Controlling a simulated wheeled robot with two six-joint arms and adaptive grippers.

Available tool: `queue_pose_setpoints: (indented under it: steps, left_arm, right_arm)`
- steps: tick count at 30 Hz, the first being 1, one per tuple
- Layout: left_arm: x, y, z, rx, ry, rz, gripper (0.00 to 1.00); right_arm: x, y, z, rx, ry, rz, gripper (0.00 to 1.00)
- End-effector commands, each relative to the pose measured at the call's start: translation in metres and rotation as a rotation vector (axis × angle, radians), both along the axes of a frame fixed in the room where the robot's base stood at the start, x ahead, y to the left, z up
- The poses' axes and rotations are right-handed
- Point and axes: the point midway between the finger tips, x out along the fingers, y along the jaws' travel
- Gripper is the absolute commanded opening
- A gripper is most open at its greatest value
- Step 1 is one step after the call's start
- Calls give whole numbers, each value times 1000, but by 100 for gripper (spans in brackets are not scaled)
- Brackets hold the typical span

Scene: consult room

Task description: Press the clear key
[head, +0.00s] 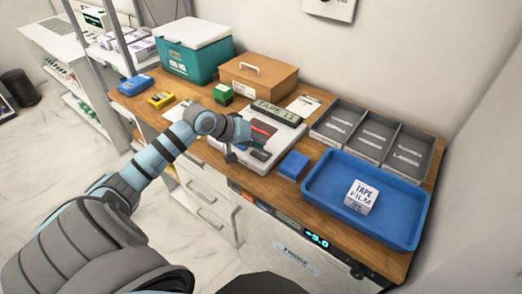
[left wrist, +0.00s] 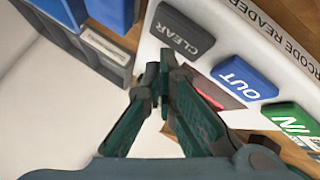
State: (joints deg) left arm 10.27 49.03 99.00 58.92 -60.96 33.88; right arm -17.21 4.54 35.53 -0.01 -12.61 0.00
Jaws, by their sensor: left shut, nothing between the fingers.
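The dark grey CLEAR key (left wrist: 183,32) is on the white barcode reader (left wrist: 297,60). In the head view the reader (head: 285,140) stands on the wooden counter, with its dark display (head: 277,112) at the back. My left gripper (head: 231,156) is over the reader's front left part. In the left wrist view its shut, empty fingertips (left wrist: 160,62) are close beside the CLEAR key, and the key's lettering is uncovered. Whether they touch anything is unclear. The blue OUT key (left wrist: 245,78) and the green IN key (left wrist: 291,122) lie farther right. My right gripper is out of view.
A blue tray (head: 408,197) with a TAPE FILM box (head: 361,197) stands to the right. A small blue box (head: 293,165) is beside the reader. Grey bins (head: 327,131), a cardboard box (head: 258,79) and a teal cooler (head: 190,58) stand behind.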

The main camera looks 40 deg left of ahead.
Motion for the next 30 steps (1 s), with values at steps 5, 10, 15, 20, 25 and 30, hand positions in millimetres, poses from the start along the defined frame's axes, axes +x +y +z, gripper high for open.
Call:
queue_pose_setpoints:
  steps: [5,10,15,20,25,30]
  left_arm:
    - [0,0,0,0,0,0,0]
    - [0,0,0,0,0,0,0]
    - [0,0,0,0,0,0,0]
    - [0,0,0,0,0,0,0]
    - [0,0,-5,-2,0,1,0]
    - [0,0,-8,0,0,0,0]
  right_arm:
    - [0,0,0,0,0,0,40]
    - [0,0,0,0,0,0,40]
    - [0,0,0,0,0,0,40]
    - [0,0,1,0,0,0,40]
    - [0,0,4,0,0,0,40]
    - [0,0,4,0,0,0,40]
